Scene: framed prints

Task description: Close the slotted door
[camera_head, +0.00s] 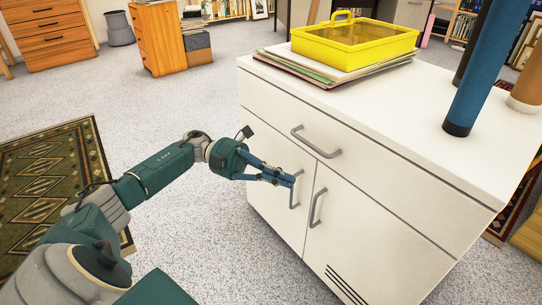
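The slotted door (362,237) is the right-hand door of the white cabinet, with several dark slots low down and a grey upright handle (317,208) near its left edge. It looks about flush with the cabinet front; I cannot tell whether a small gap is open. My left gripper (286,180) is in front of the plain left door (274,142), its fingertips together and overlapping that door's handle (296,190) in the picture. Whether they touch it is unclear. The fingertips are left of and slightly above the slotted door's handle. My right gripper is not in view.
A wide drawer (365,172) spans the cabinet above the doors. A yellow box (352,45) on folders and a blue tube (478,75) stand on the top. A patterned rug (50,165) lies at left. Speckled floor in front of the cabinet is clear.

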